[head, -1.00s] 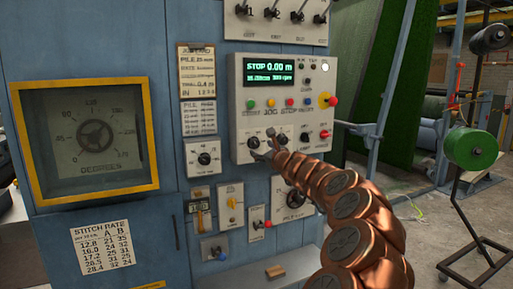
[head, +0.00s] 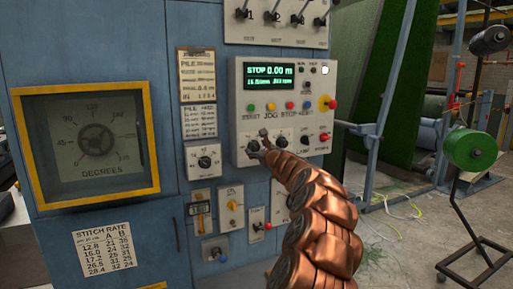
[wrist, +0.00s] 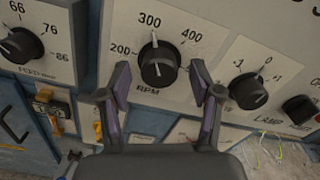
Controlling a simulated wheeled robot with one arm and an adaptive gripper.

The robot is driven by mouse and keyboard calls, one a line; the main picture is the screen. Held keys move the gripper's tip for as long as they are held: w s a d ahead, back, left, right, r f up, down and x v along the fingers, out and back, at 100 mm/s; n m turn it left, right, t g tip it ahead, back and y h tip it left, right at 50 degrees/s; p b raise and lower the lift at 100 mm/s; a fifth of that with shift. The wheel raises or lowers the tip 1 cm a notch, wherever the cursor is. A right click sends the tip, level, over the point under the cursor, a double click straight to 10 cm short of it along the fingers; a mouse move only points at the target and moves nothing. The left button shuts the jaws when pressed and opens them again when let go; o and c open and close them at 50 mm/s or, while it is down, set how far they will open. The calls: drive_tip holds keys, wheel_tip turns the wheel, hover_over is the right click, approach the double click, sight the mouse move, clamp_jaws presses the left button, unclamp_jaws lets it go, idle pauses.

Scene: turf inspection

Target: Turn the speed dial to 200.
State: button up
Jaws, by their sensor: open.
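The speed dial (wrist: 158,66) is a black knob marked RPM on a white panel, with 200, 300 and 400 around it. Its white pointer mark points up, close to 300. My gripper (wrist: 160,82) is open, with one finger on each side of the dial in the wrist view; I cannot tell whether either finger touches it. In the head view my gripper (head: 259,143) is at the lower left of the control panel (head: 300,78), and partly hides the dials there.
A second black knob (wrist: 248,91) with a scale around 0 sits right of the dial. Buttons (head: 290,104) and a green display (head: 269,76) reading STOP 0.00 m are above. Another dial (head: 205,161) is on the blue cabinet at left.

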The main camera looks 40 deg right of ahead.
drive_tip(key=shift+w, duration=0.35)
drive_tip(key=shift+c, duration=0.2)
drive_tip(key=c, duration=1.1)
